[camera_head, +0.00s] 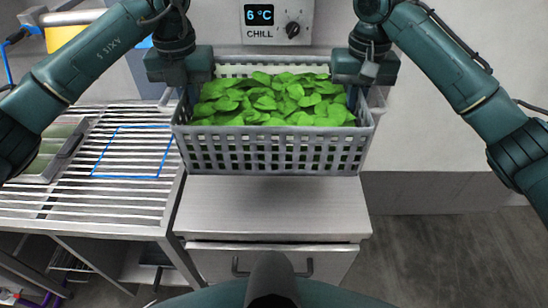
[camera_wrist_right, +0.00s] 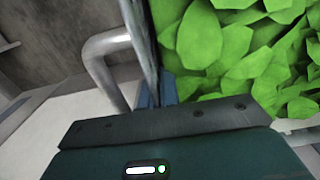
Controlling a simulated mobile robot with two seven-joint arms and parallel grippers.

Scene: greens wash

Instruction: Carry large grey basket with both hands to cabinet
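The large grey basket (camera_head: 275,150), full of green leaves (camera_head: 275,100), is level above the rear of the steel cabinet (camera_head: 275,205); I cannot tell whether its bottom touches the top. My left gripper (camera_head: 183,88) is at the basket's left rim, its fingers hidden. My right gripper (camera_head: 366,88) is at the right rim. In the right wrist view, the blue finger pads of my right gripper (camera_wrist_right: 157,98) sit close on both sides of the basket's side wall (camera_wrist_right: 142,40). The leaves fill the right of that view.
A slatted steel rack (camera_head: 90,200) with a blue rectangular outline (camera_head: 133,176) stands left of the cabinet. A wall panel reading "6°C CHILL" (camera_head: 278,22) is behind the basket. The front of the cabinet top is clear. Open floor (camera_head: 440,255) lies to the right.

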